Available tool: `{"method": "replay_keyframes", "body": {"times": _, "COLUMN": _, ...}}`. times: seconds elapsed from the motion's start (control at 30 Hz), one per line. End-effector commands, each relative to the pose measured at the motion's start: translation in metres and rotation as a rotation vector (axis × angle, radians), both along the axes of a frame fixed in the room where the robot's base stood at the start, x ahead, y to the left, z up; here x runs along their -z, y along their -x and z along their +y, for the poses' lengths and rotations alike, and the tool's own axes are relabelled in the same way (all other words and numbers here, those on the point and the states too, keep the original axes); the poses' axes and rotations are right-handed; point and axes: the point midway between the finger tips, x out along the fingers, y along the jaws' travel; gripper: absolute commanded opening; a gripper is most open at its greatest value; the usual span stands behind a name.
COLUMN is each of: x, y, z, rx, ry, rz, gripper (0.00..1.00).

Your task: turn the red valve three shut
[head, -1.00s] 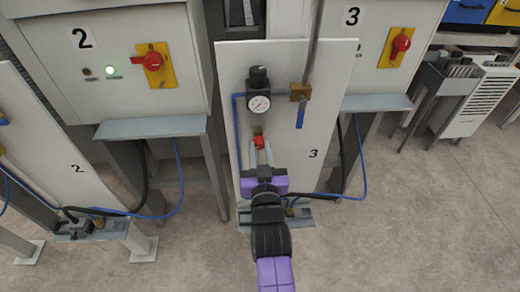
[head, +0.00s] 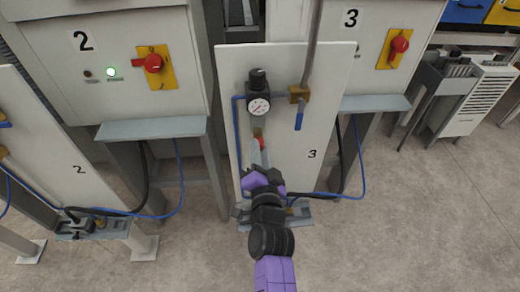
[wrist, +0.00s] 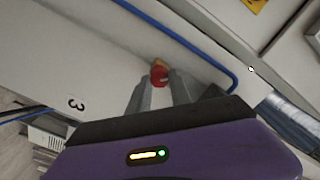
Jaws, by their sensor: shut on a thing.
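The red valve (head: 261,142) is a small red handle on a brass fitting, low on the white panel marked 3 (head: 325,110), below the round gauge (head: 258,106). In the wrist view the red valve (wrist: 158,75) shows between my fingertips. My gripper (head: 260,152) reaches the panel from below and is shut on the red valve, its two grey fingers on either side of it. The wrist view shows my gripper (wrist: 157,88) tilted relative to the panel. The fingers hide part of the valve.
A blue hose (head: 237,135) runs down the panel's left edge. Red rotary switches on yellow plates are on cabinet 2 (head: 152,63) and cabinet 3 (head: 399,45). Open floor (head: 410,220) lies at the right.

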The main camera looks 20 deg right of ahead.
Motion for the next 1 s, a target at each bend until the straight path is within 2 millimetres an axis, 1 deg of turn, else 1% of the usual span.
{"method": "replay_keyframes", "body": {"times": 0.3, "x": -0.0007, "y": 0.0003, "z": -0.0016, "rx": 0.002, "ry": -0.284, "rz": -0.094, "gripper": 0.0}}
{"method": "replay_keyframes", "body": {"times": 0.6, "x": 0.0005, "y": 0.0003, "z": -0.002, "rx": 0.002, "ry": -0.524, "rz": -0.172, "gripper": 0.0}}
{"method": "replay_keyframes", "body": {"times": 0.8, "x": 0.0012, "y": 0.0004, "z": -0.0021, "rx": 0.002, "ry": -0.639, "rz": -0.209, "gripper": 0.0}}
{"method": "replay_keyframes", "body": {"times": 1.0, "x": 0.0016, "y": 0.0004, "z": -0.0022, "rx": 0.002, "ry": -0.707, "rz": -0.231, "gripper": 0.0}}
